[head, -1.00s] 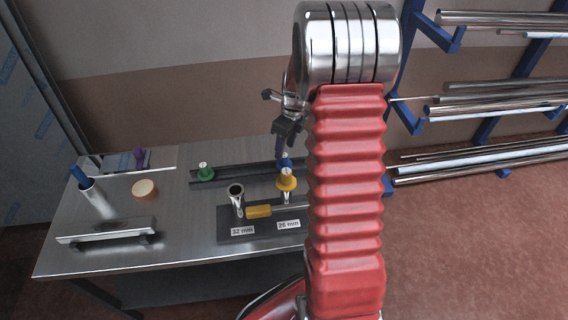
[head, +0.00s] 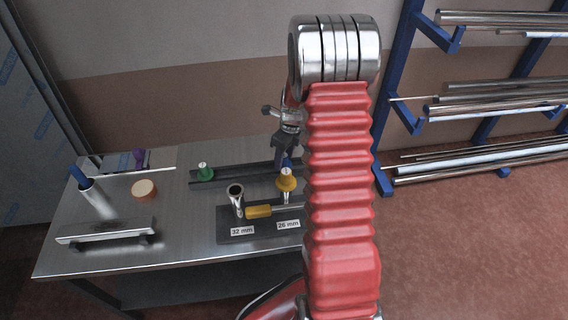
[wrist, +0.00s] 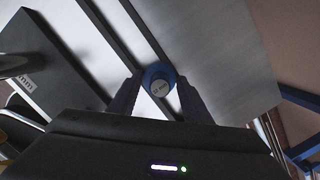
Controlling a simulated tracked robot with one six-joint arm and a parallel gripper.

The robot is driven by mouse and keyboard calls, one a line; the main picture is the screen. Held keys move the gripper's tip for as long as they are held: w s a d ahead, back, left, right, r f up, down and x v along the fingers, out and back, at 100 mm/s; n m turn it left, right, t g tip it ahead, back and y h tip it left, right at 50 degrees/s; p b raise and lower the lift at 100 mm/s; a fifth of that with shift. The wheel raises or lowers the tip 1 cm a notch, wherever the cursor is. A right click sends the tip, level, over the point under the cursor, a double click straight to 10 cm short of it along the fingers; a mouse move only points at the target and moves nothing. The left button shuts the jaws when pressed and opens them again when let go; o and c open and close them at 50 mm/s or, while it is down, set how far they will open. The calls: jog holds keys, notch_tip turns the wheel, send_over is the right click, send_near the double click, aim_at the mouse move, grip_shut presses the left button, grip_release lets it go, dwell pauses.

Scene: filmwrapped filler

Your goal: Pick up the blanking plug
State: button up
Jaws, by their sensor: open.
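A blue plug (wrist: 158,72) with a pale, marked top sits between the two fingers of my gripper (wrist: 160,84) in the wrist view. The fingers are open, one on each side of it; I cannot tell if they touch it. In the head view my gripper (head: 285,156) is low over the back rail, and it hides most of the blue plug. A green plug (head: 203,173) stands at the left of that rail. A yellow plug (head: 287,180) sits upright on a metal tube stub in front.
An open tube stub (head: 236,192) and a yellow-handled tool (head: 259,211) are on the dark block (head: 262,234) labelled 32 mm and 26 mm. A pipe rack (head: 383,180) is on the right.

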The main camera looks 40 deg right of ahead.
jog(key=shift+f, duration=0.15)
jog(key=shift+c, duration=0.2)
grip_shut()
dwell(0.6)
notch_tip(320, 180, up, 18)
dwell(0.6)
jog(key=shift+s+a, duration=0.1)
jog(key=shift+s, duration=0.05)
dwell(0.5)
